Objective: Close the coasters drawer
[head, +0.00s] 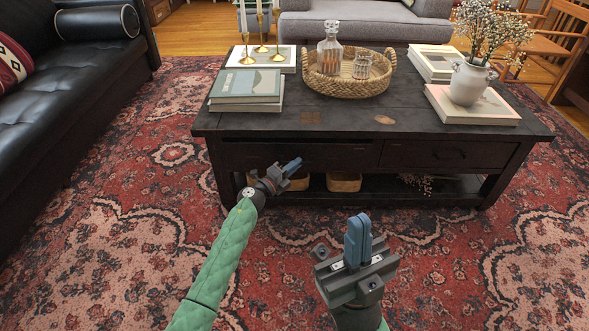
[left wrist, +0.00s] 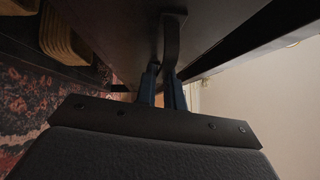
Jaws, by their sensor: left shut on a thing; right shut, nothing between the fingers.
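The dark wooden coffee table (head: 410,119) has two drawers side by side under its top. My left gripper (head: 291,167) is at the front of the left drawer (head: 245,155). In the left wrist view its blue fingers (left wrist: 161,88) are shut on a dark handle (left wrist: 172,40) that stands out from the drawer front (left wrist: 120,35). How far this drawer stands out is hard to tell from the head view. The right drawer (head: 447,155) looks flush. My right gripper (head: 358,240) is shut and empty, above the rug in front of the table.
On the tabletop are books (head: 246,88), a wicker tray (head: 340,84) with a decanter (head: 330,48), and a flower vase (head: 468,84). Baskets (head: 343,182) sit on the lower shelf. A black sofa (head: 60,95) stands at left. The patterned rug (head: 480,260) in front is clear.

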